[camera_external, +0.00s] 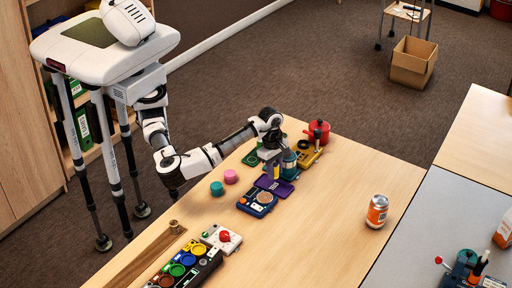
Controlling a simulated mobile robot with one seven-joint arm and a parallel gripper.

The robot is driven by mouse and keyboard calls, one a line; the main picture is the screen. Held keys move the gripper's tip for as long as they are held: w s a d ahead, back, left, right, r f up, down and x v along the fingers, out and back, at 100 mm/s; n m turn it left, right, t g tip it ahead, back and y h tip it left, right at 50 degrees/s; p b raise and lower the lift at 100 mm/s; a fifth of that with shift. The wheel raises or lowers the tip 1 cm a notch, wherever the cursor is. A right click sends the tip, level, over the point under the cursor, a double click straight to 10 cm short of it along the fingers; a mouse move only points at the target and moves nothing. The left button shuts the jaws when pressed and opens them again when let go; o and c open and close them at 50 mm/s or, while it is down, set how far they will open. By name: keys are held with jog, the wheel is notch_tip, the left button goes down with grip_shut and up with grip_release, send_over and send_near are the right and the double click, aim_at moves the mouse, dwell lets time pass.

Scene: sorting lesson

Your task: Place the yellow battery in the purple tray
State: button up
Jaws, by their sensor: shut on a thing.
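My gripper (272,172) points down at the tray's back edge. It is shut on a small yellow piece, which I take for the yellow battery (276,172). The battery is mostly hidden by the fingers and is very small here. I cannot tell whether its lower end touches the tray or hangs just above it.
The blue device (257,203) stands close in front. A teal container (289,163), a yellow tray (308,154) and a red pot (318,132) crowd the right side. The table is clear towards the orange can (377,212).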

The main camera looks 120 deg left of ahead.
aim_at(274, 187)
notch_tip(274, 187, down, 4)
jog(key=shift+f, duration=0.2)
jog(key=o, duration=0.8)
jog(key=shift+f, duration=0.1)
jog(key=shift+c, duration=0.2)
jog(key=r, duration=0.4)
jog(key=s+r, duration=0.1)
jog(key=r, duration=0.7)
jog(key=shift+s+a+r+p, duration=0.1)
jog(key=shift+s+a+p, duration=0.05)
jog(key=shift+s+p, duration=0.15)
